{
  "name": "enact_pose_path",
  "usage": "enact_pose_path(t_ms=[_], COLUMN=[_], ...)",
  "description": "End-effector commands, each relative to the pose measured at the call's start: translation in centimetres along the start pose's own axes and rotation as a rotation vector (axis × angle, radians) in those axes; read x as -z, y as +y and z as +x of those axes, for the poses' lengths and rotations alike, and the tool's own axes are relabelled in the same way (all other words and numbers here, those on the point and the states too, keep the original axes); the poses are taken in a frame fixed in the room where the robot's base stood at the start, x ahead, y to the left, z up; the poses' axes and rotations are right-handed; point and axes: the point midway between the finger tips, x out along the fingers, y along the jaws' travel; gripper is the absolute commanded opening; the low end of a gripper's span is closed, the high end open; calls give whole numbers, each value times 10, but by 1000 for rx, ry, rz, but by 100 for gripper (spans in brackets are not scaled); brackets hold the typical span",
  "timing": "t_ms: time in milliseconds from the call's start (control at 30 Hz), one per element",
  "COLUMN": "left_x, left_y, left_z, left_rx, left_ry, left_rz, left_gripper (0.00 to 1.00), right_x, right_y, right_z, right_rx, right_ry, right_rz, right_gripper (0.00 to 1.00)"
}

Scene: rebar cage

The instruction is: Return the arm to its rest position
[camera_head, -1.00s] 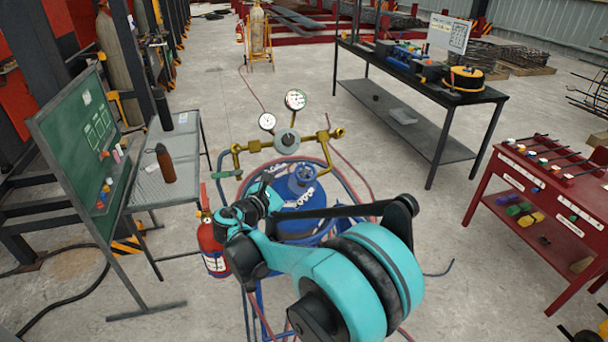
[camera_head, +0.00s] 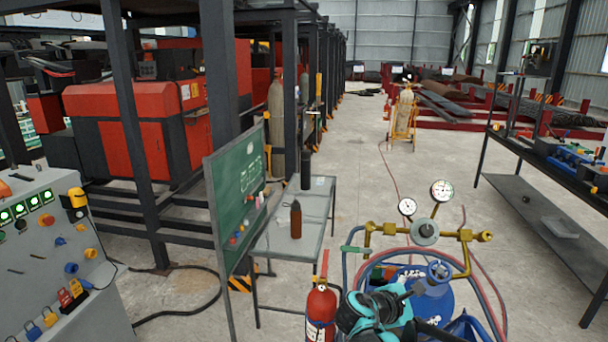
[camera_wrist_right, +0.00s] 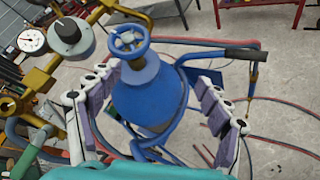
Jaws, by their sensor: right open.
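My right arm, teal and black, enters the head view at the bottom edge, mostly cut off. Its right gripper (camera_head: 400,294) is in front of the blue gas cylinder (camera_head: 432,302), left of the valve handwheel. In the right wrist view the right gripper (camera_wrist_right: 155,88) has its fingers wide apart with nothing held. The blue cylinder (camera_wrist_right: 148,98) and its handwheel (camera_wrist_right: 128,41) show in the gap between the fingers; I see no grip on it. My left gripper is in neither view.
A brass manifold (camera_head: 425,233) with two gauges and hoses stands close around the cylinder. A red fire extinguisher (camera_head: 321,310) is just left of my arm. A green board (camera_head: 237,186), a metal table (camera_head: 310,215) and a control panel (camera_head: 50,258) stand left; a black workbench (camera_head: 530,152) stands right.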

Motion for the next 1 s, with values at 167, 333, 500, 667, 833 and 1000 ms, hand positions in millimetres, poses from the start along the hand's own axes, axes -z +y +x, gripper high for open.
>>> enact_pose_path(t_ms=[167, 333, 500, 667, 833, 1000], left_x=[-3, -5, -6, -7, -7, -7], left_y=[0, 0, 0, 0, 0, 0], left_z=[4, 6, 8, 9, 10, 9], left_rx=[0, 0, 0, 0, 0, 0], left_ry=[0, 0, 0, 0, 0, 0], left_rz=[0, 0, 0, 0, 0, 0], left_gripper=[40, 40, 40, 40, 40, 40], right_x=[5, 24, 46, 59, 63, 63], right_y=[-72, -134, -176, -194, -198, -198], right_z=[-35, -84, -133, -160, -169, -169], right_rx=[170, 399, 647, 808, 864, 864], right_ry=[264, 470, 604, 660, 674, 675], right_rz=[438, 888, 1281, 1499, 1568, 1567], right_gripper=[78, 78, 78, 78, 78, 78])
